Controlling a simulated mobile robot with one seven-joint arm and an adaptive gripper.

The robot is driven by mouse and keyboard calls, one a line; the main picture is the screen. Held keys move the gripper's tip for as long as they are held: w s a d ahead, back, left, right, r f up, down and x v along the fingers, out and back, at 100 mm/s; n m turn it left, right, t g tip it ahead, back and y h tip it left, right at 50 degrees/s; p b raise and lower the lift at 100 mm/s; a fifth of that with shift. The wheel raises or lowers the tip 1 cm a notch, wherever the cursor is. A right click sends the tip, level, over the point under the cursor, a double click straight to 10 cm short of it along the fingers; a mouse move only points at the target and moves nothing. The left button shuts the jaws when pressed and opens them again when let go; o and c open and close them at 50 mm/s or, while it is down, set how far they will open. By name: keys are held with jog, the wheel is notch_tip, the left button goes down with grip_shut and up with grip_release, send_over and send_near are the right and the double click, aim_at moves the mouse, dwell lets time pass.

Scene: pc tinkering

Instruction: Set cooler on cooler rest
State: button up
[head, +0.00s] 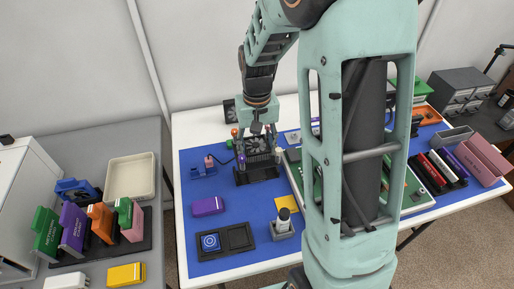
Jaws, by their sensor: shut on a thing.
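The cooler (257,149), a dark finned block with a fan, is in the head view at the far middle of the blue mat. My gripper (258,131) points down from above and is shut on it. The black cooler rest (257,174) is directly below the cooler. At this size I cannot tell whether the cooler touches the rest or hangs just above it. The gripper fingers and the cooler hide part of the rest.
My own arm hides much of the green board (296,170) to the right. On the blue mat (230,185) are a purple box (208,206), a black tray (238,243) and a small grey holder (282,230). A grey side table (120,149) with several coloured cards stands left.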

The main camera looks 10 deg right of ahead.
jog(key=b, duration=0.5)
send_over(257, 176)
jog(key=shift+w+f, duration=0.1)
jog(key=shift+f, duration=3.75)
jog(key=o, duration=1.6)
jog(key=shift+r, duration=0.1)
notch_tip(257, 176, up, 12)
jog(key=shift+f, duration=0.1)
